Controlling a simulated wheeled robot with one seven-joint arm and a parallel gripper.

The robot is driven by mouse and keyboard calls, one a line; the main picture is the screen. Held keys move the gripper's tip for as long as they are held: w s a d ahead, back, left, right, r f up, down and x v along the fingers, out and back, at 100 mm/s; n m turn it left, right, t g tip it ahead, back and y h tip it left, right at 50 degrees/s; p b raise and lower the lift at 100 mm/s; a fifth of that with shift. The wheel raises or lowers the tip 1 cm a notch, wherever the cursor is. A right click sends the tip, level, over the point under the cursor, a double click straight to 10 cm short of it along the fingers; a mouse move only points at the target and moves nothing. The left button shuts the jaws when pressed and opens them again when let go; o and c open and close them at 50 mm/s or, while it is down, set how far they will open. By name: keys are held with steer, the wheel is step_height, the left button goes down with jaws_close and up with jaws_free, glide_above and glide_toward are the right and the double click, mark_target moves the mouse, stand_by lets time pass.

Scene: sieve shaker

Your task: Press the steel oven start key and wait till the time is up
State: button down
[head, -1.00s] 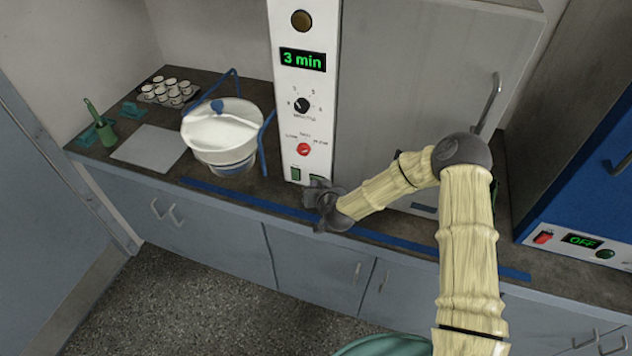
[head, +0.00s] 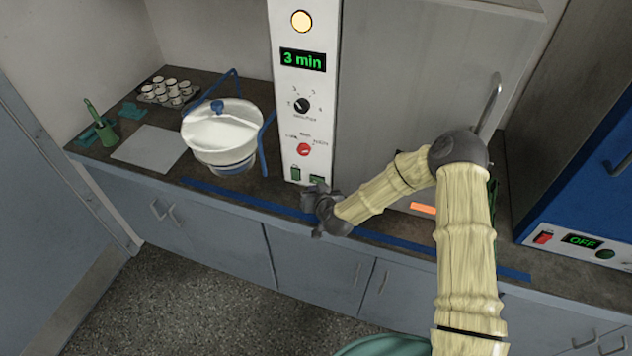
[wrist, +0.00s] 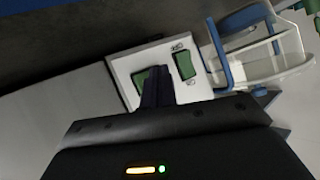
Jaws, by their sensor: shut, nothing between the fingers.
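The steel oven (head: 420,75) stands on the bench with a white control panel (head: 307,120) on its left side. The panel display (head: 303,60) reads 3 min, and the round lamp (head: 301,21) above it is lit. Two green keys sit at the panel's bottom; the left key (head: 296,173) is clear of my gripper. The right key (head: 317,180) is just above my gripper (head: 318,192), partly hidden. In the wrist view my shut fingers (wrist: 157,88) reach over one green key (wrist: 143,85); the other key (wrist: 184,66) is uncovered. I cannot tell whether the fingers touch the key.
A white lidded sieve shaker (head: 222,135) with blue bars stands left of the panel. A blue oven (head: 585,150) at the right shows OFF. A blue strip (head: 235,198) runs along the bench front. Small cups (head: 168,90) stand at the back left.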

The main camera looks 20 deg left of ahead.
steer(key=shift+s+a, duration=0.2)
steer(key=shift+s, duration=2.3)
steer(key=s+d+r+g+h, duration=0.2)
steer(key=d+r, duration=0.3)
steer(key=d, duration=0.4)
steer(key=s+d+r+g+h, duration=0.2)
steer(key=d+r, duration=0.4)
steer(key=d, duration=0.3)
steer(key=s+d+r+m+g+h, duration=0.1)
steer(key=s+d+r+m+g, duration=0.1)
steer(key=s+d+r, duration=0.2)
steer(key=s+d+r+m+g+h, duration=0.1)
steer(key=s+d+r, duration=0.3)
steer(key=s+d, duration=0.6)
steer(key=shift+d+m+g+h, duration=0.4)
steer(key=shift+d+m, duration=0.1)
